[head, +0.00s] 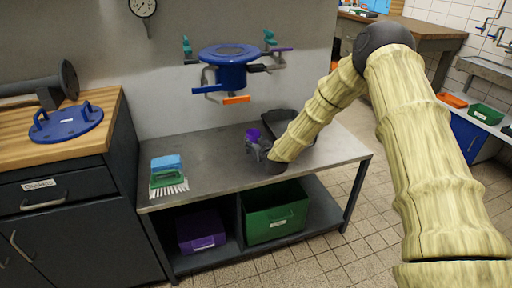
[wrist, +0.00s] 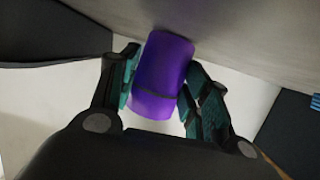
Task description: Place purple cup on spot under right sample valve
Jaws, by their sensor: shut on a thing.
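The purple cup (wrist: 163,65) is between the two fingers of my gripper (wrist: 158,88) in the wrist view, and the fingers are shut on it. In the head view the cup (head: 253,134) shows small above my gripper (head: 256,148), over the grey metal bench near the wall. Whether the cup touches the bench cannot be told. The blue pipe fitting with valves (head: 230,68) is on the wall above the bench. The spot under the right valve cannot be made out.
Purple (head: 203,232) and green (head: 275,212) bins sit on the shelf below. The bench middle (head: 215,165) is clear.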

